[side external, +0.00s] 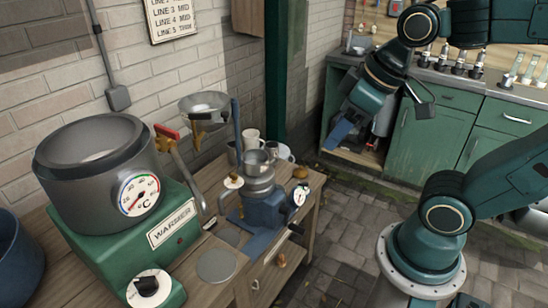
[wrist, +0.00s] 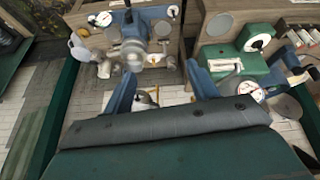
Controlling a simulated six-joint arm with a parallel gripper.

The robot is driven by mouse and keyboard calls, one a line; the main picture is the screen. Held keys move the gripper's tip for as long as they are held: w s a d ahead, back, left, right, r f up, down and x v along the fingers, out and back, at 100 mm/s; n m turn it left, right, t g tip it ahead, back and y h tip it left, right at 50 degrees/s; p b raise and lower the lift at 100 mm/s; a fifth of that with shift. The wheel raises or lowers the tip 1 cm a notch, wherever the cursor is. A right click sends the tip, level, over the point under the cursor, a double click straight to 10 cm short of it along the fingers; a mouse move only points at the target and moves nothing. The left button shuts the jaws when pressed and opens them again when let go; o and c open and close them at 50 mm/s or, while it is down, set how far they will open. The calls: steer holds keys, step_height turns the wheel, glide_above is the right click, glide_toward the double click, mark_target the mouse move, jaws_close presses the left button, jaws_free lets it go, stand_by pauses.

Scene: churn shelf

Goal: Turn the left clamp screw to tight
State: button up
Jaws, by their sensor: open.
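A blue machine (side external: 266,210) with a silver vessel (side external: 260,168) on top stands on the wooden bench. A small knob on a pale disc (side external: 233,181) sits at the vessel's left, and a brown knob (side external: 300,173) at its right. These may be the clamp screws; how tight they are cannot be told. My gripper (side external: 361,131) hangs in the air to the right of the machine and higher, well apart from it. In the wrist view its two blue fingers (wrist: 162,90) are spread with nothing between them. The machine (wrist: 134,45) shows there beyond the fingers, blurred.
A green warmer (side external: 140,245) with a grey pot (side external: 100,165) and dial stands left of the machine. A metal bowl (side external: 204,106) is raised behind it. Mugs (side external: 250,138) stand behind the vessel. Green cabinets (side external: 432,130) line the back right. Open paved floor (side external: 345,225) lies between bench and cabinets.

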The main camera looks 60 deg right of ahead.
steer(key=w+f+n+g+y, duration=0.25)
steer(key=w+f+n, duration=0.8)
steer(key=w, duration=0.55)
steer(key=w+f+n+g+y, duration=0.1)
steer(key=w+f+n, duration=0.2)
steer(key=f, duration=0.8)
steer(key=w+f+n+g+y, duration=0.1)
steer(key=w+f+n+g, duration=0.1)
steer(key=f, duration=0.9)
steer(key=shift+w+a+n, duration=0.45)
steer(key=shift+w+n, duration=0.3)
steer(key=shift+n, duration=0.3)
steer(key=x, duration=1.3)
steer(key=shift+s+f, duration=0.1)
steer(key=shift+f, duration=0.25)
steer(key=c, duration=1)
